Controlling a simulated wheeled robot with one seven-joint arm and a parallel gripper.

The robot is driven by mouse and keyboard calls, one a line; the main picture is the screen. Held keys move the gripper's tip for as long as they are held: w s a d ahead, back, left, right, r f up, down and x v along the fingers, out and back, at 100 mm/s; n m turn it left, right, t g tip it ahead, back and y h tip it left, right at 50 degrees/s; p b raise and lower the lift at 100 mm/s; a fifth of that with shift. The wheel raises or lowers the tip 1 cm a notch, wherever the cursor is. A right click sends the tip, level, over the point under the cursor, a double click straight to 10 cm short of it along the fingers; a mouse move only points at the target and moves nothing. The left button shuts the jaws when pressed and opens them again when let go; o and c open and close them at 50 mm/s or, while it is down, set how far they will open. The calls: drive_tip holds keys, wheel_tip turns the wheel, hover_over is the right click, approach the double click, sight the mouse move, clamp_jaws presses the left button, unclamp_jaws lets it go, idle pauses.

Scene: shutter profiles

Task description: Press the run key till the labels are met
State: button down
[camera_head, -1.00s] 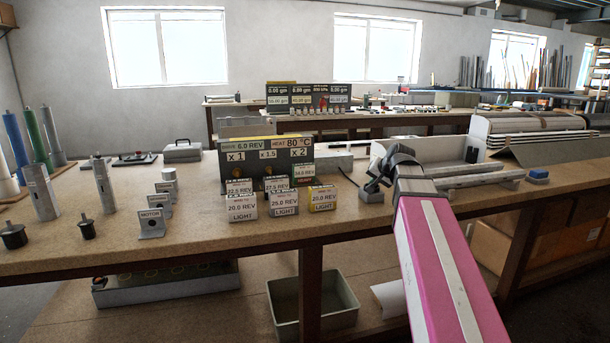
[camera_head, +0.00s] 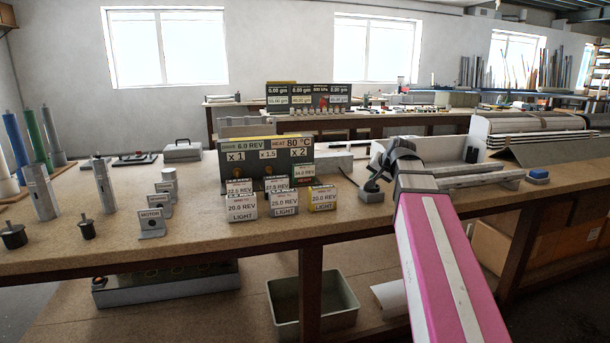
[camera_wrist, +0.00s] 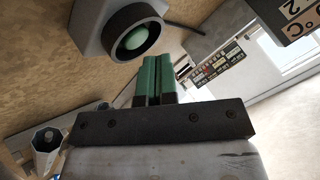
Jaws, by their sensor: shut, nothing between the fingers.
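In the wrist view, a round green key (camera_wrist: 134,37) sits inside a black ring on a light grey housing (camera_wrist: 92,22). My gripper (camera_wrist: 158,72) has its green fingers shut together and empty, beside the key's ring in that picture; I cannot tell whether they touch it. In the head view, my gripper (camera_head: 372,186) is low over the bench, right of the labels, with its tips hard to make out. The display panel (camera_head: 262,165) reads DRIVE 6.0 REV and HEAT 80 °C. Label cards stand before it, such as white 20.0 REV (camera_head: 242,208), 25.0 REV (camera_head: 284,203) and a yellow-edged one (camera_head: 322,198).
Grey metal parts (camera_head: 151,223) and dark knobbed pieces (camera_head: 13,236) stand on the left of the bench (camera_head: 200,245). A light tray (camera_head: 455,152) and long profiles (camera_head: 480,178) lie behind and right of my gripper. A grey bin (camera_head: 283,300) stands below.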

drive_tip(key=shift+r, duration=2.55)
